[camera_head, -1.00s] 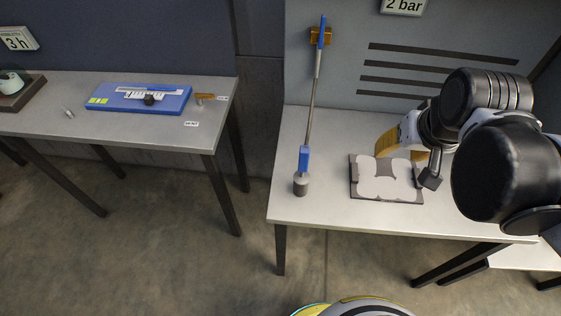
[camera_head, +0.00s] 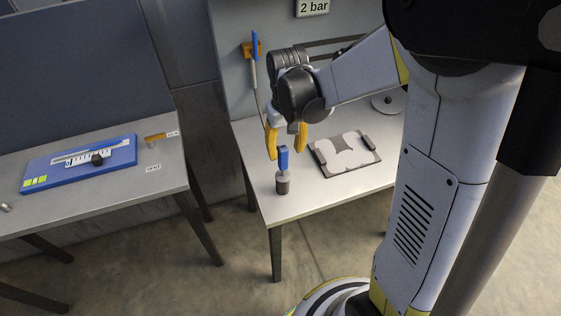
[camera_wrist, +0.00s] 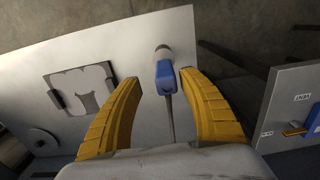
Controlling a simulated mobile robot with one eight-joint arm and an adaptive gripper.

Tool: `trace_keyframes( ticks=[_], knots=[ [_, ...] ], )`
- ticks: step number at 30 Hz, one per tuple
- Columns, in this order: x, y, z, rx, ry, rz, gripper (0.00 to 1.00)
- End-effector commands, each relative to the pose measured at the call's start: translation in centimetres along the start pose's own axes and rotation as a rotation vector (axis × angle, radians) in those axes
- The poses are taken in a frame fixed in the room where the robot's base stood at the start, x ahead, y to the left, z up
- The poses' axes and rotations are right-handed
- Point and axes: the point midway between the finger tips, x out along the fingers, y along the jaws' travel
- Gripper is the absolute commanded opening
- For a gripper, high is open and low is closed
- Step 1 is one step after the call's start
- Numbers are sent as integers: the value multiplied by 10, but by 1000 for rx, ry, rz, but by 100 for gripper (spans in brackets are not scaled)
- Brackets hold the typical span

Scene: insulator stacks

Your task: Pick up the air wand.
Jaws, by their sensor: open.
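The air wand has a blue grip (camera_head: 283,158) at a grey cylinder (camera_head: 283,183) near the table's left front corner. In the wrist view the blue grip (camera_wrist: 164,80) shows between the fingertips of my gripper (camera_wrist: 158,80), with space on both sides. I cannot tell whether the grip lies fully between the fingers in depth.
A grey plate with pale cut-out shapes (camera_head: 326,150) lies right of the wand on the same table (camera_head: 300,203). A round dark disc (camera_wrist: 40,141) lies farther along. A separate table at left holds a blue board (camera_head: 50,175) and an orange-handled item (camera_head: 155,138).

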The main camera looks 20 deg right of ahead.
Motion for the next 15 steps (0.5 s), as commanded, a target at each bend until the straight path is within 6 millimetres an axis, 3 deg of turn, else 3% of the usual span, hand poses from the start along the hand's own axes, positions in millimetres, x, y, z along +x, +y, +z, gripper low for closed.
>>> trace_keyframes(
  ticks=[5, 12, 15],
  knots=[
    [13, -2, 1, -1, 0, 0, 49],
    [50, -8, 3, 1, 1, 0, 49],
    [55, -8, 3, 0, 1, 0, 49]
  ],
)
